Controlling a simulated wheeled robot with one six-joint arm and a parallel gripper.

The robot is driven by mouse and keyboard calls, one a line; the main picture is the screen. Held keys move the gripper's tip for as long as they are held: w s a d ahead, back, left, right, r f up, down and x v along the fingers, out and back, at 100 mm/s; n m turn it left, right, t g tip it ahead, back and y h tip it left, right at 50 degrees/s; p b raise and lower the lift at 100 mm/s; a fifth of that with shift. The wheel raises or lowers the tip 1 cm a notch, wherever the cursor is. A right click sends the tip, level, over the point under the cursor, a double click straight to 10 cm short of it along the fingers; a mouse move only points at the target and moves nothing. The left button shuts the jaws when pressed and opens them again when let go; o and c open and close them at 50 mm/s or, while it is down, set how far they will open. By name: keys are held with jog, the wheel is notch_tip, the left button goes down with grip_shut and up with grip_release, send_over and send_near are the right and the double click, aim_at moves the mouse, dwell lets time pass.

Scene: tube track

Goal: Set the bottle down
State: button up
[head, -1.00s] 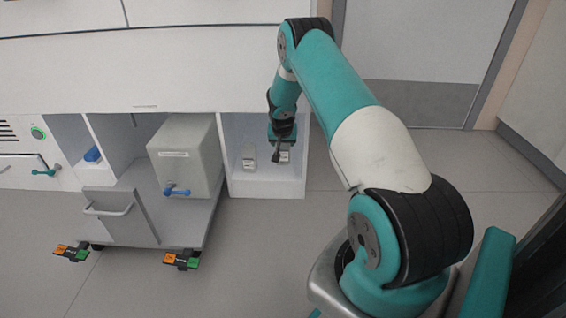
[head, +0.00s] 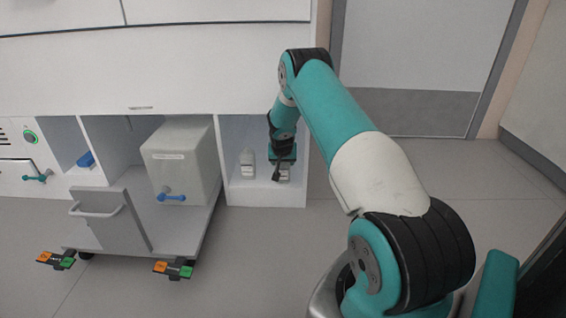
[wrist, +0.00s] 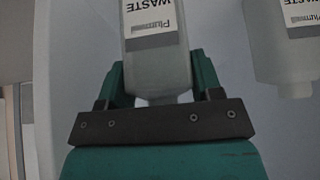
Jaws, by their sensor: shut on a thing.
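A pale bottle (wrist: 158,62) with a white label reading "WASTE" is between the two teal fingers of my gripper (wrist: 157,85) in the wrist view. My gripper is shut on it. In the head view the held bottle (head: 284,172) is at the right side of the open cabinet compartment, partly hidden by my gripper (head: 281,162). Whether its base touches the compartment floor cannot be told. A second similar bottle (head: 247,164) stands upright to its left in the same compartment and shows at the right of the wrist view (wrist: 284,50).
The compartment floor (head: 262,195) is white, with side walls close to both bottles. To the left, a large grey container (head: 182,165) with a blue tap (head: 172,197) sits on a pulled-out wheeled cart (head: 180,235). Open floor lies to the right.

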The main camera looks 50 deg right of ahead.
jog(key=shift+f, duration=0.15)
jog(key=o, duration=1.1)
jog(key=shift+c, duration=0.2)
